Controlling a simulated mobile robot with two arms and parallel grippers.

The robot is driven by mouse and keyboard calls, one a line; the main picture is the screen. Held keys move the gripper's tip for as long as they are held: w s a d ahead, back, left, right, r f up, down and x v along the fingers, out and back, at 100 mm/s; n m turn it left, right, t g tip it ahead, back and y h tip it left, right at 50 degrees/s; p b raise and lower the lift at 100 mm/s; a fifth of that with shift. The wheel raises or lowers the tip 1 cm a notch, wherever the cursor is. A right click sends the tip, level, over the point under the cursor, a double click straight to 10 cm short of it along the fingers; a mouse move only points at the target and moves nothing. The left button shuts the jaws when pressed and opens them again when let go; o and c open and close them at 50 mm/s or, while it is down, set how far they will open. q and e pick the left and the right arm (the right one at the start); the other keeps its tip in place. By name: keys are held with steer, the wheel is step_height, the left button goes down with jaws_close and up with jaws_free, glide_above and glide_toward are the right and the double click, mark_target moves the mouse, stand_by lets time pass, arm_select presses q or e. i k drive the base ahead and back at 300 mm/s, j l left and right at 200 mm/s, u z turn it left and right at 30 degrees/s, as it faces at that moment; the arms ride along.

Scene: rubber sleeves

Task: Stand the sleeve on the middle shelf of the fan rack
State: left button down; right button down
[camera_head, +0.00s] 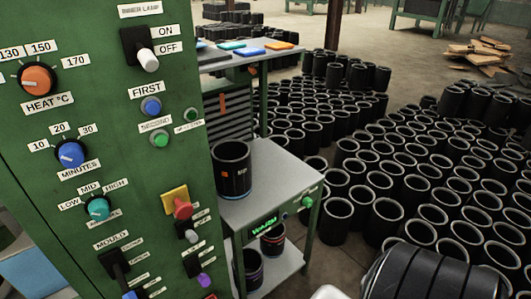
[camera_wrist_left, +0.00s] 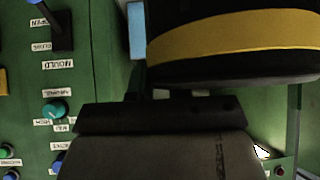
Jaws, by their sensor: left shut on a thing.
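A dark sleeve with a wide yellow band (camera_wrist_left: 235,38) fills the top of the left wrist view. My left gripper (camera_wrist_left: 165,108) is shut on it, though its fingertips are mostly hidden. This sleeve and my left gripper are not clearly seen in the head view. A green-framed rack (camera_head: 280,180) with a lit WARM sign stands right of the green control panel in the head view. One black sleeve (camera_head: 231,168) with small orange marks stands upright on its top. Two more sleeves stand on a lower shelf (camera_head: 285,268). I cannot tell which level is the middle shelf. My right gripper is not in view.
The green control panel (camera_head: 105,130) with knobs, buttons and levers stands close at the left. Many black sleeves (camera_head: 400,170) crowd the floor at the right. A table with coloured pads (camera_head: 232,45) is behind the rack. The rack top is clear right of its sleeve.

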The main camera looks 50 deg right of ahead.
mark_target(290, 175)
steer(key=k+z, duration=0.35)
steer(key=k+l+z, duration=0.15)
steer(key=k+z, duration=0.25)
steer(key=i+l+z, duration=0.65)
steer(key=i, duration=0.2)
steer(key=i+l, duration=0.25)
steer(key=i, duration=0.25)
steer(key=i+l, duration=0.2)
steer(key=i, duration=0.3)
